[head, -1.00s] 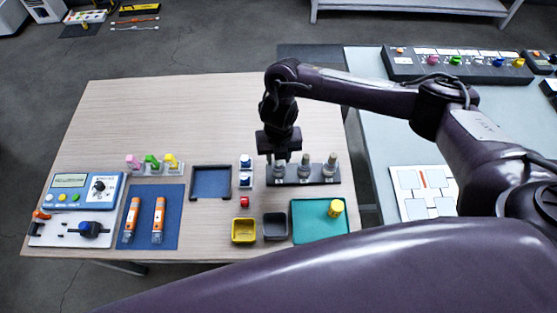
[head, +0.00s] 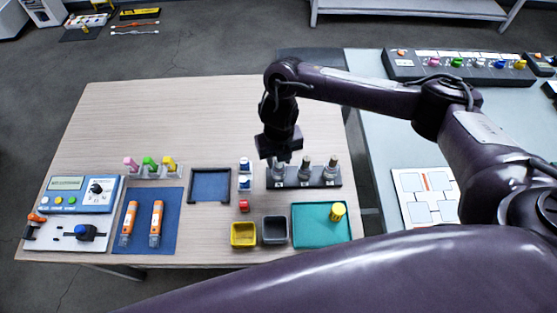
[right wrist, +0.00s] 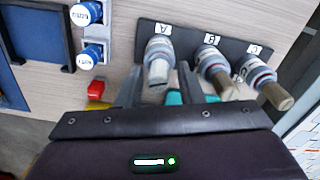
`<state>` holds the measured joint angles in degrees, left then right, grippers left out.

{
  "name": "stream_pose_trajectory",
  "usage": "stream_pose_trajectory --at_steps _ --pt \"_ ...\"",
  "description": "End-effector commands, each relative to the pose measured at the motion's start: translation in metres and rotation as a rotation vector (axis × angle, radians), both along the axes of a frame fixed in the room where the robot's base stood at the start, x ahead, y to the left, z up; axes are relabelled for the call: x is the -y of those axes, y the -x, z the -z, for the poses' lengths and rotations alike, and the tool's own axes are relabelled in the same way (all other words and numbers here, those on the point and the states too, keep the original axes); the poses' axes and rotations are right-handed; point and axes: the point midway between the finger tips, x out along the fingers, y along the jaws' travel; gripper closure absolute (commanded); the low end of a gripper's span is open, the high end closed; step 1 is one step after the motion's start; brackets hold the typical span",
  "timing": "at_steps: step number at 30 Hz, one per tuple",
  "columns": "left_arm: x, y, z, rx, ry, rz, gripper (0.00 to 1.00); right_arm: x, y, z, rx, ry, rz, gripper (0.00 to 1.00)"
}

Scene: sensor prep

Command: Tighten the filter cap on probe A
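Probe A (head: 280,171) stands at the left end of a dark rack (head: 318,182), labelled A in the right wrist view (right wrist: 158,52). Its cap end (right wrist: 158,72) looks pale grey there, and the cap's seating cannot be told. Probe B (right wrist: 213,70) and probe C (right wrist: 262,78) stand to its right with tan-brown tops. My right gripper (head: 281,157) is over probe A. In the right wrist view its two fingers (right wrist: 160,78) stand apart on either side of the cap end, with visible gaps. My left gripper is not in view.
Two blue-and-white vials (head: 244,164) and a red block (head: 244,204) are left of the rack. A yellow bin (head: 243,236), a grey bin (head: 275,230) and a teal tray (head: 310,232) with a yellow cylinder (head: 338,211) are in front. The table behind the rack is clear.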

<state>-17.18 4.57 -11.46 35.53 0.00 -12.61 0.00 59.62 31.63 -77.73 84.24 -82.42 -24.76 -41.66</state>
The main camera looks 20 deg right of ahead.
Motion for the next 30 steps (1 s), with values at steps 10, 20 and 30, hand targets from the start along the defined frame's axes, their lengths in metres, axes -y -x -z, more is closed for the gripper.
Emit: stream_pose_trajectory --at_steps 10,20,30 --pt "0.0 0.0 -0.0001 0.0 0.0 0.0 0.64 0.0002 -0.0001 -0.0001 0.0 0.0 0.001 0.91" --pt "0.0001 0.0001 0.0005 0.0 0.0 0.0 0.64 0.0003 0.0001 0.0007 0.0 0.001 0.001 0.91" --pt "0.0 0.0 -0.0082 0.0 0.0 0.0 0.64 0.0003 0.0005 -0.001 -0.001 0.001 0.071 0.91"
